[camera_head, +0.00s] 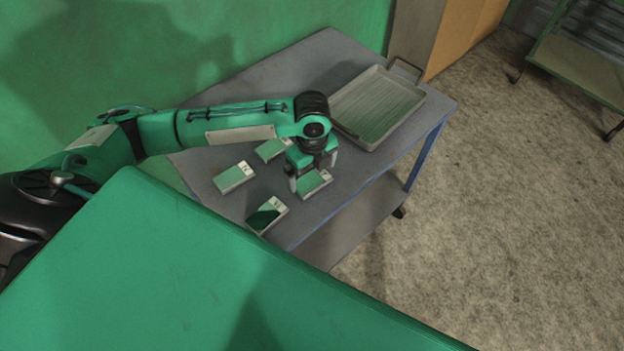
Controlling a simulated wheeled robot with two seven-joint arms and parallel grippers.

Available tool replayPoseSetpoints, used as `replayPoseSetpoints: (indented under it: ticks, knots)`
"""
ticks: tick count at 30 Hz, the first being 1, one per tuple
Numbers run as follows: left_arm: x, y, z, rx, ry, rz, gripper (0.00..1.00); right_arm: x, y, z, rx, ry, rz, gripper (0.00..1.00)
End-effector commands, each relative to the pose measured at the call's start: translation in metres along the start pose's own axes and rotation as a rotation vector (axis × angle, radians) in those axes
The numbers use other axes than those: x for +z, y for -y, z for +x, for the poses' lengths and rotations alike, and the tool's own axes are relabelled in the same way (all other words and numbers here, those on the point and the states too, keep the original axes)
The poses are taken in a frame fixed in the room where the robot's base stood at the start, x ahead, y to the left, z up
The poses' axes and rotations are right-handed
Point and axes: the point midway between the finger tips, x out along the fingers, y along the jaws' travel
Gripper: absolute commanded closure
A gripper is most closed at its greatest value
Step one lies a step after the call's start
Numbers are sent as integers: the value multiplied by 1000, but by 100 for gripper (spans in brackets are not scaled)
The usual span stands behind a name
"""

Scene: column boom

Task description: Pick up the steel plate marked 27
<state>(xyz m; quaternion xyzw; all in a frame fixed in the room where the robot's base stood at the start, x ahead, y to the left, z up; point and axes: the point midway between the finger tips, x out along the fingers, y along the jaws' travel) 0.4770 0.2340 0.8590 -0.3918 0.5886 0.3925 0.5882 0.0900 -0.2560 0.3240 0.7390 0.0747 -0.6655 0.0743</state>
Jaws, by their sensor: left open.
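Several small steel plates with white marked ends lie on the grey table (335,48). One plate (316,187) lies under my left gripper (313,174), which is open and points down with a finger towards each side of it. I cannot tell whether the fingers touch it. Another plate (234,177) lies to the left, one (270,150) lies behind, partly hidden by my left arm, and one (267,215) lies at the front edge. The marks are too small to read, so I cannot tell which plate is 27. My right gripper is not in view.
A shallow metal tray (419,98) with raised rims and a handle sits at the table's far right; it looks empty. A green wall stands behind the table. A wheeled cart (585,62) stands at the upper right. The floor on the right is clear.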

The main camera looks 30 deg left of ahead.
Motion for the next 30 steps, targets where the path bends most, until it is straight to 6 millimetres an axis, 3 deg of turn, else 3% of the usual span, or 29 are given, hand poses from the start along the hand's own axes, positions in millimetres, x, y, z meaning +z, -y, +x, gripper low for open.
replayPoseSetpoints:
  ticks: [6,13,14,22,30]
  knots:
    - [0,0,24,0,1,1,0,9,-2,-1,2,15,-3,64]
    - [0,0,26,-1,1,1,0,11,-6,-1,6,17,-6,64]
    - [0,0,26,-1,1,1,2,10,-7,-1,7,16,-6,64]
    - [1,0,26,-1,1,1,53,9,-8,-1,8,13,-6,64]
    - [1,1,24,-4,1,1,53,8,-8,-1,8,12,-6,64]
